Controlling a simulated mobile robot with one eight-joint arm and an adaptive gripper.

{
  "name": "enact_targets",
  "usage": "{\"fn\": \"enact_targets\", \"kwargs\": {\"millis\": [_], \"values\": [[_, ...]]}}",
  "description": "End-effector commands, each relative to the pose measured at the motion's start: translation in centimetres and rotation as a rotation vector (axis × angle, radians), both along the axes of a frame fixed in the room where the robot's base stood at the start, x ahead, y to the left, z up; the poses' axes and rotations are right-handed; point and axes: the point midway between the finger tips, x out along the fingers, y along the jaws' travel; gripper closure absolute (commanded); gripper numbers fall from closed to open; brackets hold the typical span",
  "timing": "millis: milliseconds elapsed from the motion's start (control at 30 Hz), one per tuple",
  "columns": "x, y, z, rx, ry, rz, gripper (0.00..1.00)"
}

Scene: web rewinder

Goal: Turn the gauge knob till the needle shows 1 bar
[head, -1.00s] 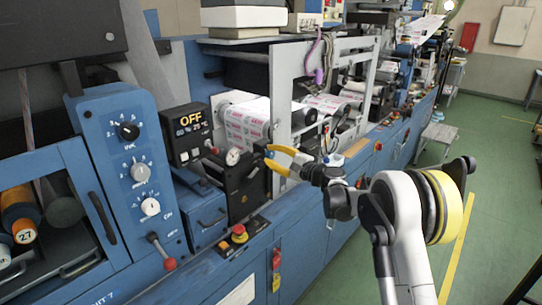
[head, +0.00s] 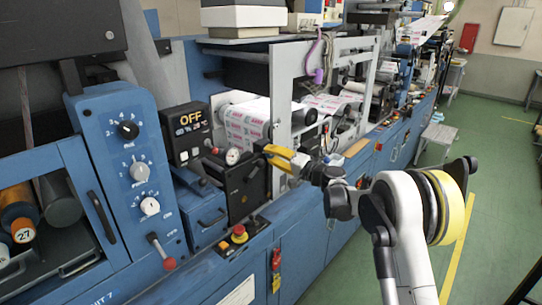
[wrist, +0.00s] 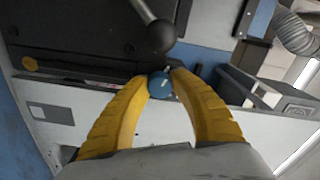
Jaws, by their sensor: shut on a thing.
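The pressure gauge (head: 232,156) is a small round white dial on the black panel (head: 247,186); its needle is too small to read in the head view. The blue gauge knob (wrist: 160,84), with a pale mark on its face, sits between my fingertips in the wrist view. My gripper (head: 267,151), with yellow fingers, is shut on this knob at the right edge of the black panel. It also shows in the wrist view (wrist: 159,80), one finger on each side of the knob. In the head view the fingers hide the knob.
A dark ball-ended lever (wrist: 158,35) stands close beyond my fingertips. A display (head: 188,131) reads OFF at the panel's left. A red mushroom button (head: 239,232) is below. The metal frame (head: 283,95) rises just behind my gripper. The green floor is open at right.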

Motion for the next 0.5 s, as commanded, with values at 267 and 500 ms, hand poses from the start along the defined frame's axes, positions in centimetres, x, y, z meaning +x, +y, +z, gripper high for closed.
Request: {"fn": "enact_targets", "kwargs": {"millis": [267, 500], "values": [[0.01, -0.04, 0.00, -0.058, -0.075, 0.000, 1.00], [0.01, -0.03, 0.01, -0.071, -0.092, -0.001, 1.00]]}}
